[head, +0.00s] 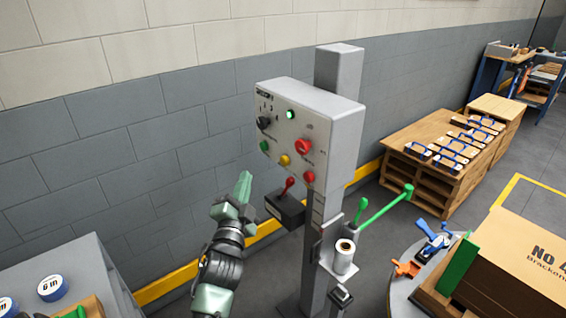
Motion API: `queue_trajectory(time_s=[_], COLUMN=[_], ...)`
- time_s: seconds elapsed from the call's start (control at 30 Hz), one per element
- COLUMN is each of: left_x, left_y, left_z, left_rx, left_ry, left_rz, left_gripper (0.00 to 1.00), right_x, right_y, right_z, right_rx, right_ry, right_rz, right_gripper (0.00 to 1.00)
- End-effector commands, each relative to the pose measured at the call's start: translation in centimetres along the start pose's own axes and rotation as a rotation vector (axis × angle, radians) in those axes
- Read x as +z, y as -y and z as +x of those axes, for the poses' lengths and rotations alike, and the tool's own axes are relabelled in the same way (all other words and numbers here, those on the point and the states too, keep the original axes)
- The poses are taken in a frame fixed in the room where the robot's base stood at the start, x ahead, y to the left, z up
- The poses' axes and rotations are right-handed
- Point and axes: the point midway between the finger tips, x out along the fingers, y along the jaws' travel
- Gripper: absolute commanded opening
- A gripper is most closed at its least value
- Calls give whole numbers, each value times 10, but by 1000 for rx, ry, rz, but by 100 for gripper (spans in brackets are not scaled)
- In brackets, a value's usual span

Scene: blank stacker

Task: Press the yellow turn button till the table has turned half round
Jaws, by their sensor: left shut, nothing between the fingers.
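The yellow turn button (285,160) is on the front face of a grey control box (318,120), between a green button (264,146) and a red button (309,177) in the lower row. My left gripper (245,176) is shut and empty, pointing up, to the lower left of the yellow button and apart from it in the picture. The round table (402,288) shows in part at the lower right, with a cardboard box (520,262) on it. My right gripper is not in view.
A red-handled lever (288,186) on a dark box sits just below the panel. A grey bench (95,262) is at lower left.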

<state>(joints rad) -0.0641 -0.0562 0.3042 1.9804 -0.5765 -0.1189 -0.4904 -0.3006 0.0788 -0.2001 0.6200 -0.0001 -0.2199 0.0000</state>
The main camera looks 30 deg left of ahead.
Motion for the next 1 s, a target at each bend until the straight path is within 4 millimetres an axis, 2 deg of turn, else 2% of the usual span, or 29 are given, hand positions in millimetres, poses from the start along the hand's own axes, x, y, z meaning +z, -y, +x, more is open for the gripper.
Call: queue_trajectory(time_s=[0.6,1.0], left_x=[-37,-43], left_y=[-40,-43], left_z=[52,59], left_rx=[0,1], left_ry=[0,0], left_rz=[-2,0], left_gripper=[0,0], right_x=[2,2], right_y=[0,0], right_z=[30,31], right_rx=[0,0], right_ry=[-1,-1], right_rz=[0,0], right_gripper=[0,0])
